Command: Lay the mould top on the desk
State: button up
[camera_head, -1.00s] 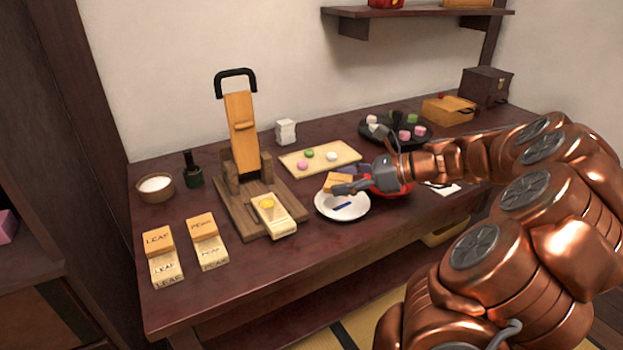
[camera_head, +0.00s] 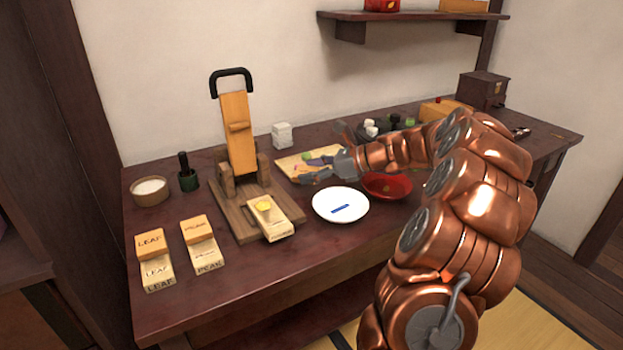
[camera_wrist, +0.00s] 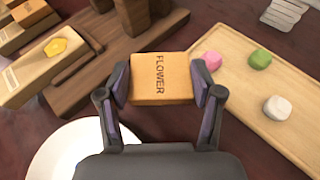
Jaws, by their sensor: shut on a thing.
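My gripper (camera_wrist: 160,88) is shut on a square orange-brown wooden mould top (camera_wrist: 161,66) marked FLOWER, one finger on each side of it. In the head view my gripper (camera_head: 312,169) is between the white plate and the pale board, and its fingers mostly hide the block. The wrist view shows the block over the dark red-brown desk (camera_head: 300,249), but I cannot tell its exact height. A pale mould base (camera_head: 280,228) with a yellow piece (camera_head: 264,205) lies at the front of the wooden press (camera_head: 237,150).
A white plate (camera_head: 327,214) with a blue mark is in front of my gripper. The pale board (camera_wrist: 236,62) with coloured sweets lies to its right in the wrist view. A red bowl (camera_head: 385,187) and LEAF and PEAK moulds (camera_head: 199,229) stand on the desk.

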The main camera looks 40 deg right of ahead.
jog(key=shift+f, duration=0.6)
jog(key=shift+f+p, duration=0.35)
jog(key=shift+f, duration=0.25)
jog(key=o, duration=1.1)
jog(key=shift+o, duration=0.2)
jog(key=shift+r, duration=0.15)
